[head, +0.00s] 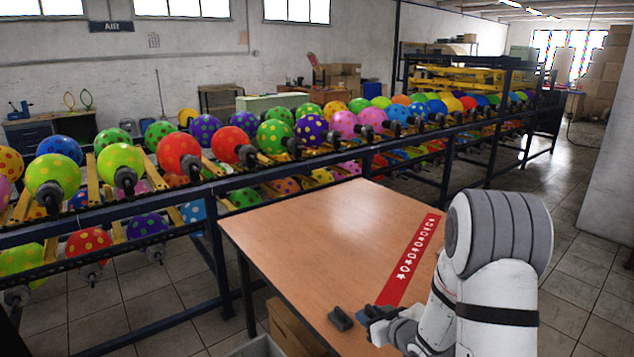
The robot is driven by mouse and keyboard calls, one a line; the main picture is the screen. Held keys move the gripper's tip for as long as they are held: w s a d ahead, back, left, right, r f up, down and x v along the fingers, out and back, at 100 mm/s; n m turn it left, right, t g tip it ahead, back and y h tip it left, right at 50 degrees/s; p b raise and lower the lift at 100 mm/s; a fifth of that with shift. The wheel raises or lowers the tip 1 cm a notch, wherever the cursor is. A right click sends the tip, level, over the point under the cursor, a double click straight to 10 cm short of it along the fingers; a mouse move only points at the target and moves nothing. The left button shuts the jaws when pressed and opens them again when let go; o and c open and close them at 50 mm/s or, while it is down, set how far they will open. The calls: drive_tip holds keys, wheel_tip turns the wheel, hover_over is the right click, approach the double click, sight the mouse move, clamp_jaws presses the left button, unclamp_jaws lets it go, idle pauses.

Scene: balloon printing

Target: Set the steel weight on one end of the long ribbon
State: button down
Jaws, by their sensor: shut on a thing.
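The long ribbon (409,262) is red with a row of white printed marks. It lies flat along the right part of the wooden table, its far end in view. My gripper (372,313) is low at the table's near side, at the ribbon's near end. It is shut on a small dark thing, apparently the steel weight, which my gripper mostly hides. I cannot tell whether that thing touches the ribbon.
A dark blue rack (215,190) of spotted balloons runs along the table's left and far sides. A cardboard box (290,328) stands below the table's near edge.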

drive_tip(key=f+m+h, duration=0.1)
drive_tip(key=w+f+m+t+h+p, duration=0.1)
drive_tip(key=shift+w+a+f+m+h, duration=0.2)
drive_tip(key=shift+m+h, duration=0.1)
drive_tip(key=shift+h, duration=0.1)
drive_tip(key=shift+d+f+m+h, duration=0.25)
drive_tip(key=shift+f+m+h, duration=0.45)
drive_tip(key=shift+h, duration=0.1)
drive_tip(key=shift+s+d+f+m+h, duration=0.2)
drive_tip(key=shift+f+m+h, duration=0.2)
drive_tip(key=shift+h, duration=0.1)
drive_tip(key=v, duration=0.5)
drive_tip(key=shift+s+r, duration=0.15)
drive_tip(key=shift+r, duration=0.05)
drive_tip(key=shift+f, duration=0.1)
